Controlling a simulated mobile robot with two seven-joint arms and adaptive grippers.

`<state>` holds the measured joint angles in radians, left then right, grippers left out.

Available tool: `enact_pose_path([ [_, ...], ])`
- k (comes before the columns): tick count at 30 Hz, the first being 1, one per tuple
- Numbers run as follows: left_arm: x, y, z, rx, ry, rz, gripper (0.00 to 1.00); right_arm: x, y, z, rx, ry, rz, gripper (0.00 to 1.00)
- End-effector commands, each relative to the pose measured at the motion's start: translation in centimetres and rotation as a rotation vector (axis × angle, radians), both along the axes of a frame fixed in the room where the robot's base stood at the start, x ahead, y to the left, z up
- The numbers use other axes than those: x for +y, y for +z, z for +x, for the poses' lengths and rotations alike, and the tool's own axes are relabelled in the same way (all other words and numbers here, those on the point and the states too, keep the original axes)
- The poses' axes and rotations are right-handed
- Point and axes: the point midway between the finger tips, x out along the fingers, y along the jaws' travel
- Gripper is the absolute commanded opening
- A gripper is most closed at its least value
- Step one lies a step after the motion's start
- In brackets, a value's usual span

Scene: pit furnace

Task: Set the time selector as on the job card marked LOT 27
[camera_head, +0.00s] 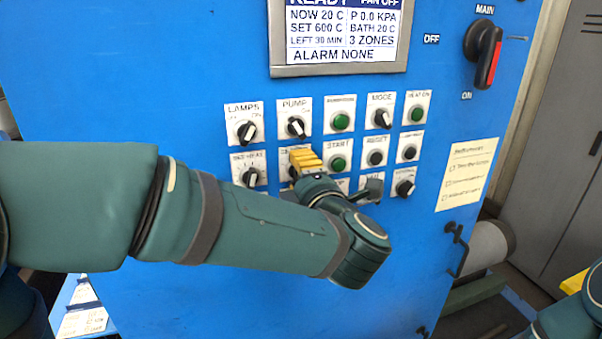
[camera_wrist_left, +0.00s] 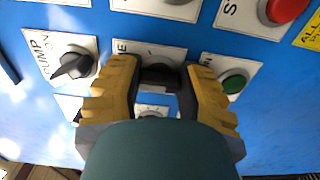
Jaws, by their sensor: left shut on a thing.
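My left gripper (camera_head: 306,160) reaches the blue control panel, its yellow fingers over a knob in the second row, below the PUMP knob (camera_head: 296,127) and left of the green START button (camera_head: 338,163). In the left wrist view the gripper (camera_wrist_left: 158,85) is shut on a dark selector knob (camera_wrist_left: 158,76). Its plate (camera_wrist_left: 125,48) shows only a letter E; the rest of the label and the pointer are hidden. The display (camera_head: 340,35) reads LEFT 30 MIN and SET 600 C. White cards (camera_head: 84,318) stand at lower left, their writing too small to read.
Other knobs and buttons crowd around the fingers, including LAMPS (camera_head: 246,132), MODE (camera_head: 382,118) and a red button (camera_wrist_left: 284,10). The MAIN switch (camera_head: 485,54) is at upper right. A cream checklist (camera_head: 466,174) is on the panel's right. Part of my right arm shows at lower right.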

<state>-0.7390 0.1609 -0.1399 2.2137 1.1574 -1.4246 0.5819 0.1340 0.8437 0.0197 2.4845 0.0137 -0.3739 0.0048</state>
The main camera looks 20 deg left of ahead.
Motion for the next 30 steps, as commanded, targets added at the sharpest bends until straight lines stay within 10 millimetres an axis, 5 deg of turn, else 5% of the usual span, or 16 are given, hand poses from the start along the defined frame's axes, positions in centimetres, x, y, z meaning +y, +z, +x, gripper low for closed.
enact_pose_path([
  [2, 0.1, 0.1, 0.0, -0.003, 0.001, -0.001, 0.03, 0.0, 0.0, 0.0, 0.000, 0.000, 0.000, 0.47],
  [3, 0.1, 0.1, 0.0, -0.003, 0.001, -0.001, 0.44, 0.0, 0.0, 0.0, 0.000, 0.000, 0.000, 0.47],
  [6, 0.0, 0.1, 0.0, -0.002, 0.001, -0.001, 0.71, 0.0, 0.0, 0.0, 0.000, 0.000, 0.000, 0.47],
  [17, -0.6, 0.1, -0.7, -0.002, -0.002, -0.001, 0.71, 0.0, 0.0, 0.0, 0.000, 0.000, 0.000, 0.47],
  [30, -5.1, 0.0, -7.5, -0.001, -0.003, 0.000, 0.71, 0.0, 0.0, 0.0, 0.000, 0.000, 0.000, 0.47],
])
